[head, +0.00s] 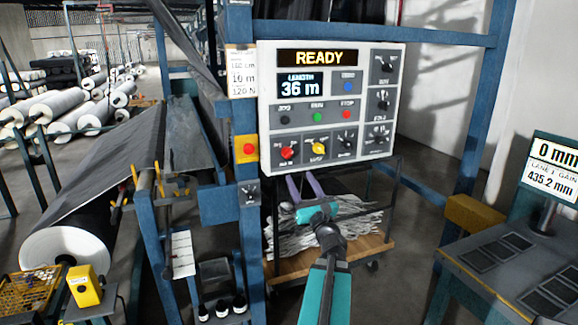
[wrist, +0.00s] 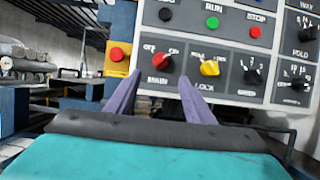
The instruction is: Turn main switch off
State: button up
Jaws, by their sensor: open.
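The main switch is a red rotary knob (head: 287,153) at the lower left of the grey control panel (head: 330,60). In the wrist view the red knob (wrist: 163,66) has OFF and ON marks above it and a MAIN label below; I cannot tell which mark it points at. My gripper (head: 299,176) is open and empty, just below the panel's lower edge in the head view. In the wrist view its two purple fingers (wrist: 159,80) point at the panel, one on each side of the red knob. I cannot tell whether they touch it.
A yellow lock knob (wrist: 210,68) sits right of the red one, with black knobs (wrist: 252,76) further right. A red button on a yellow box (head: 247,149) is left of the panel. The display (head: 319,58) reads READY. A cart with crumpled grey material (head: 340,222) stands below.

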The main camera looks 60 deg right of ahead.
aim_at(289, 157)
jog(key=shift+p+x, duration=1.55)
jog(key=shift+x, duration=4.05)
jog(key=shift+s, duration=0.1)
